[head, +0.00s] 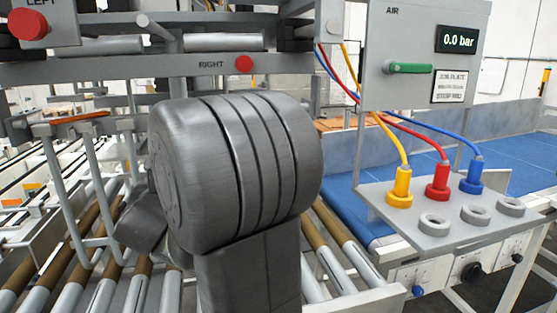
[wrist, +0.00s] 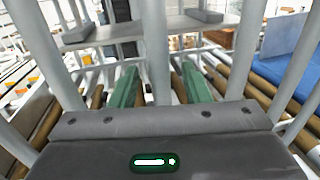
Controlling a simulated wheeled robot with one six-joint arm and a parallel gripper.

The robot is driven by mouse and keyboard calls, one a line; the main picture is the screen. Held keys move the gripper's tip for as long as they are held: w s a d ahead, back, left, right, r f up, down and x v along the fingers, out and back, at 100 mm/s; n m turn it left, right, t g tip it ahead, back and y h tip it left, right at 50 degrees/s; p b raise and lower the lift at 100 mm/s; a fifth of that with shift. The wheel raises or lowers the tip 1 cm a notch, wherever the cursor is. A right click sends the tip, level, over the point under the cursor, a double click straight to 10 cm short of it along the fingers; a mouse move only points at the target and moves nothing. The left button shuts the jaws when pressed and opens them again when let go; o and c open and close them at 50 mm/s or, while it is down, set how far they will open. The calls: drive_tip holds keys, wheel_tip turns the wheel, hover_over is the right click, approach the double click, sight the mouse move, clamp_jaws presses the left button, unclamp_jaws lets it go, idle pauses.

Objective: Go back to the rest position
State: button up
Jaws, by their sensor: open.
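I cannot tell whether a finger touches a bar. In the head view my large grey arm links fill the middle and hide the gripper.
An air panel (head: 400,45) with a green handle (head: 410,68) reads 0.0 bar. Below it, yellow (head: 400,190), red (head: 438,185) and blue (head: 472,178) hose plugs stand on a grey shelf (head: 385,205). Rollers (head: 100,295) lie left, a blue belt (head: 350,205) right.

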drive_tip(key=shift+w+r, duration=0.3)
drive_tip(key=shift+f, duration=0.15)
drive_tip(key=s+b, duration=0.2)
drive_tip(key=s, duration=1.2)
drive_tip(key=w+p, duration=0.2)
drive_tip(key=w, duration=1.2)
drive_tip(key=s+d+r+p, duration=0.1)
drive_tip(key=s+r+p, duration=0.1)
drive_tip(key=s, duration=0.4)
drive_tip(key=shift+s+d+r, duration=0.3)
drive_tip(key=shift+s+d, duration=0.05)
drive_tip(key=shift+d, duration=0.05)
